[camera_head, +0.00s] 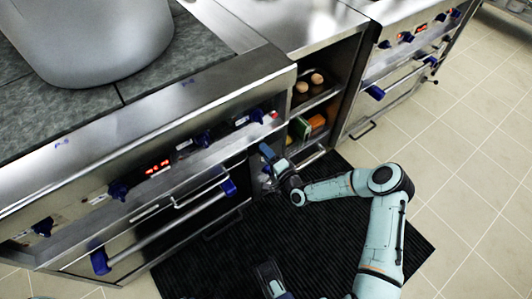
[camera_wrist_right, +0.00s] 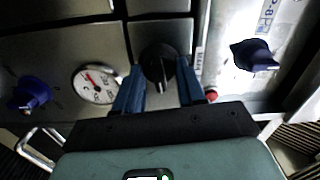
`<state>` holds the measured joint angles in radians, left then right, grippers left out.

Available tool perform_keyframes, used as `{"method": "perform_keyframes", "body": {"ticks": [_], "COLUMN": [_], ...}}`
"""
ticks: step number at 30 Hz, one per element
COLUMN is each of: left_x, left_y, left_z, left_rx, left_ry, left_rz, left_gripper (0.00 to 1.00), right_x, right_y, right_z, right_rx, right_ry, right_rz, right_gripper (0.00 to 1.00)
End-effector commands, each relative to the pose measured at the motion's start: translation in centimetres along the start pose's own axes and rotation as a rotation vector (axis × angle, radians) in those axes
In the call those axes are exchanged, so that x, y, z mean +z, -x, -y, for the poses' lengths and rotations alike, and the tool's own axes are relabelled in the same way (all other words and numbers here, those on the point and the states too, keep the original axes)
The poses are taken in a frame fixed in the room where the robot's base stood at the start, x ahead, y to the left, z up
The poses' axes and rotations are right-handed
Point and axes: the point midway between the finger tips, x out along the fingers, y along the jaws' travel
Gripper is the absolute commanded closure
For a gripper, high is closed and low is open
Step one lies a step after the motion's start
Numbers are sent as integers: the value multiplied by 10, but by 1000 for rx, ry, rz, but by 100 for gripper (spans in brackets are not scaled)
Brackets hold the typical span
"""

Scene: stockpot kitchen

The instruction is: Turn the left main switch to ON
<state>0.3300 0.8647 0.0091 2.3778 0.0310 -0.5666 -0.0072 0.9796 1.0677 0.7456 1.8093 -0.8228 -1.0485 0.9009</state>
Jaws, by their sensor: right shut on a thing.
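A black round switch knob (camera_wrist_right: 158,64) with a pale pointer line sits on the steel front panel in the right wrist view. The pointer runs roughly up and down in that picture. My right gripper (camera_wrist_right: 160,88) has its blue fingers on either side of the knob and is shut on it. In the head view my right gripper (camera_head: 268,156) is at the right end of the left stove's front, and it hides the knob there. A dark part at the bottom edge looks like my left gripper (camera_head: 268,275); its fingers cannot be made out.
A round gauge (camera_wrist_right: 97,84), a blue knob (camera_wrist_right: 253,55) and a red button or light (camera_wrist_right: 211,96) are near the switch. A large pot (camera_head: 90,40) stands on the stove. Open shelves (camera_head: 318,98) are to the right. A black mat (camera_head: 340,235) covers the floor.

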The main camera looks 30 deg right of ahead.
Motion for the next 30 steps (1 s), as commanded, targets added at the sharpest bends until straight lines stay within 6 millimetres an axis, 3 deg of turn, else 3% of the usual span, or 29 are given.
{"method": "perform_keyframes", "body": {"ticks": [9,25,26,27,28,30], "left_x": [3,4,4,4,4,4], "left_y": [-2,-2,-2,-2,-2,-2], "left_z": [2,3,3,3,3,3], "left_rx": [-5,-5,-5,-5,-5,-5], "left_ry": [3,3,3,3,3,3], "left_rz": [11,12,12,12,12,12], "left_gripper": [57,57,57,57,57,57], "right_x": [1,1,1,1,1,1], "right_y": [1,1,1,1,1,1], "right_z": [-2,-2,-2,-2,-2,-2], "right_rx": [4,4,4,4,4,3], "right_ry": [-115,-137,-137,-136,-136,-135], "right_rz": [2,3,3,2,2,2], "right_gripper": [91,91,54,41,37,37]}}
